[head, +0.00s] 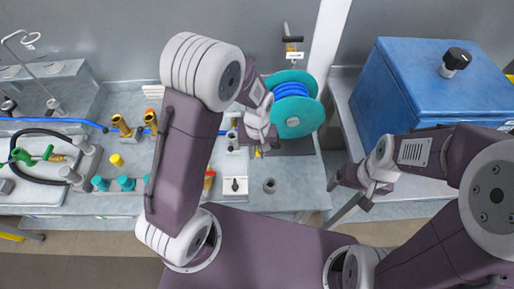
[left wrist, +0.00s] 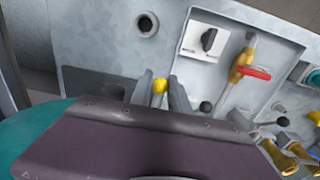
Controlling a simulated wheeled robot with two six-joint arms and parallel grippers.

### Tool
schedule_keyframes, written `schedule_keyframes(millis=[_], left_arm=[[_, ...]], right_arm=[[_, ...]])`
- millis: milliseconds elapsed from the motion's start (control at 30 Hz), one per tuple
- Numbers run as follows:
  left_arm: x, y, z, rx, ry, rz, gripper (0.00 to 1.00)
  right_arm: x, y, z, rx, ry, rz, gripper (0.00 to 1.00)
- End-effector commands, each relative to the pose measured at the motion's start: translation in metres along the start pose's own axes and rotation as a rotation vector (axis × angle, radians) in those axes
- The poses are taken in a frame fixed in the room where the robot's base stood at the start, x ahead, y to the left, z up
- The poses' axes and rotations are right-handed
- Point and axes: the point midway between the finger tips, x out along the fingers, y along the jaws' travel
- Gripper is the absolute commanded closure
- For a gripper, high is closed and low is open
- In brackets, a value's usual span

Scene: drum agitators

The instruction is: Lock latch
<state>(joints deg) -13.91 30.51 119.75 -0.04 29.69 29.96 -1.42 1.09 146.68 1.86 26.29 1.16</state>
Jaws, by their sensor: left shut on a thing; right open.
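A small yellow knob (left wrist: 160,86), which looks like the latch's handle, sits beside the teal reel (head: 295,118). My left gripper (head: 262,142) is in front of the reel's left side, pointing down to the bench. In the left wrist view its two grey fingers (left wrist: 160,97) stand on either side of the yellow knob and are shut on it. The latch's body below the knob is hidden by my gripper.
A blue box (head: 440,85) with a black knob stands on the right. A switch panel (left wrist: 205,42) with a black knob and a red-handled brass valve (left wrist: 252,72) is close to my left gripper. Brass and teal fittings (head: 125,184) crowd the bench's left.

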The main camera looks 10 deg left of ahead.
Motion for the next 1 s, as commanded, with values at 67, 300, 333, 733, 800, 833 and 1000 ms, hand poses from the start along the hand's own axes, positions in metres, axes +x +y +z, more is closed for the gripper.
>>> schedule_keyframes(millis=[67,300,333,733,800,833,1000], left_arm=[[0.005,0.0,0.002,0.0,-0.004,-0.001,1.0],[0.004,0.0,0.002,-0.001,-0.003,-0.001,1.0],[0.005,0.0,0.002,-0.001,-0.003,-0.001,1.0],[0.036,0.0,0.002,-0.001,-0.003,-0.001,1.0],[0.037,0.0,0.002,-0.001,-0.003,-0.001,1.0],[0.036,0.0,0.002,-0.001,-0.002,-0.001,1.0],[0.035,0.0,0.001,-0.001,-0.002,-0.001,1.0]], right_arm=[[0.003,0.0,0.0,0.0,0.0,0.0,0.13],[0.003,0.0,0.0,0.0,0.0,0.0,0.13],[0.003,0.0,0.0,0.0,0.0,0.0,0.13],[0.024,0.001,0.003,0.0,0.0,0.0,0.13],[0.024,0.0,0.003,0.0,0.0,0.0,0.13],[0.024,0.0,0.002,0.0,0.0,0.0,0.13],[0.023,0.0,0.002,0.0,0.0,0.0,0.13]])
